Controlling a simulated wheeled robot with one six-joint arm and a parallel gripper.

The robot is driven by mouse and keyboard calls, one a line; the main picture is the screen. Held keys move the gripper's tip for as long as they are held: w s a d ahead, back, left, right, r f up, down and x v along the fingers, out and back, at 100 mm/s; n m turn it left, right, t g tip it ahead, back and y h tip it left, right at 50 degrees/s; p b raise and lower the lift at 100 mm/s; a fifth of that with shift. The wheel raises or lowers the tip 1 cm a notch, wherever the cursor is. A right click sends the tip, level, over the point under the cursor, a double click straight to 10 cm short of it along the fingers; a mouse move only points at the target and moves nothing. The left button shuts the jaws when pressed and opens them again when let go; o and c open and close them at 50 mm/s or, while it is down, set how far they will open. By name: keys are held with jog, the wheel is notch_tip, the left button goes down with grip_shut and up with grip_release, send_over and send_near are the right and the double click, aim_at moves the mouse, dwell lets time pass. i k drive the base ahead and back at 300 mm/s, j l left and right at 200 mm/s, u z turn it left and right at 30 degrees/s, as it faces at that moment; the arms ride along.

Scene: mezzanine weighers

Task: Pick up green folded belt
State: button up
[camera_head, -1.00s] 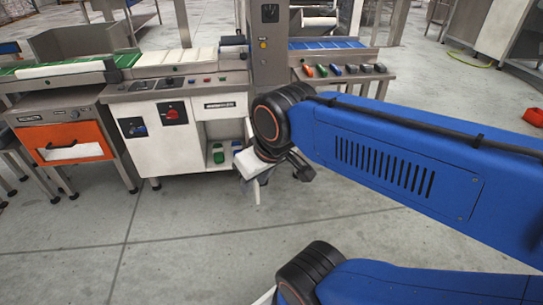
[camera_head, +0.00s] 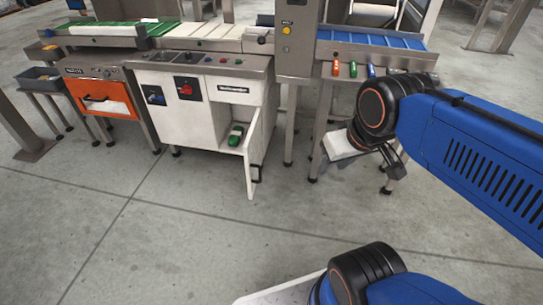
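A small green item (camera_head: 235,134), which looks like the green folded belt, lies inside the open lower compartment of the white machine cabinet (camera_head: 185,122). Its shape is small and hard to make out at this distance. The cabinet's white door (camera_head: 258,145) stands open on the compartment's right side. My gripper (camera_head: 395,166) is to the right of the cabinet, well apart from the green item. The gripper's dark fingers are small and partly covered by my wrist, so their opening is unclear.
A conveyor (camera_head: 205,32) runs above the cabinet. An orange-fronted unit (camera_head: 104,95) and a grey bin (camera_head: 38,77) stand at left. The concrete floor (camera_head: 150,235) before the cabinet is clear.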

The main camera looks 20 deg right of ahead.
aim_at(236, 135)
jog(key=i, duration=1)
